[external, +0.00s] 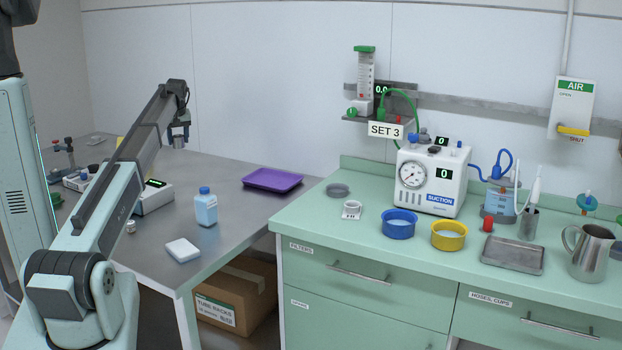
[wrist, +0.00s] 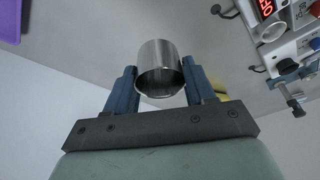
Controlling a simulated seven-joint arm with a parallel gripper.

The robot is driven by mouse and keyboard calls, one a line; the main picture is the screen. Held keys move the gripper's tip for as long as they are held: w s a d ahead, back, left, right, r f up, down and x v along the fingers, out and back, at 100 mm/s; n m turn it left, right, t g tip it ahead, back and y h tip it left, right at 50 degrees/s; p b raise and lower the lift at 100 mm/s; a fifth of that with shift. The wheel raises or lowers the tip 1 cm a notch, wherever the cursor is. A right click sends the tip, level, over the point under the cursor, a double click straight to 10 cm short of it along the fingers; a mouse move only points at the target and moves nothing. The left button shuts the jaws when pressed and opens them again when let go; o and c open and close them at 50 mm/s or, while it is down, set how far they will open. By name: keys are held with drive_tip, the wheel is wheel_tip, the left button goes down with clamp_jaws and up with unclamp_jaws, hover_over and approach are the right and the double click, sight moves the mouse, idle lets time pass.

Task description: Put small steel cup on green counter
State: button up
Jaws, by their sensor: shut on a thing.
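My gripper (external: 180,134) is raised above the steel table on the left in the external view. It is shut on the small steel cup (external: 179,143), which hangs clear of the table. In the wrist view the steel cup (wrist: 158,68) sits between the two blue fingers of my gripper (wrist: 159,82), one on each side. The green counter (external: 310,212) stands to the right of the steel table, with free surface at its left end.
On the counter are a blue bowl (external: 399,225), a yellow bowl (external: 448,237), a suction unit (external: 432,180), a metal tray (external: 512,255) and a steel jug (external: 590,252).

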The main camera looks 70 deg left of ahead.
drive_tip(key=s+a+n, duration=0.1)
drive_tip(key=s+a, duration=0.2)
drive_tip(key=s, duration=0.4)
drive_tip(key=s+a+n, duration=0.1)
drive_tip(key=s+a, duration=0.2)
drive_tip(key=s, duration=0.4)
drive_tip(key=shift+g, duration=0.4)
drive_tip(key=shift+w+f, duration=0.1)
drive_tip(key=shift+f, duration=7.6)
drive_tip(key=shift+f, duration=0.15)
drive_tip(key=o, duration=1.1)
drive_tip(key=v, duration=1.1)
drive_tip(key=shift+a+r, duration=0.15)
drive_tip(key=shift+r, duration=0.55)
drive_tip(key=shift+c, duration=1.3)
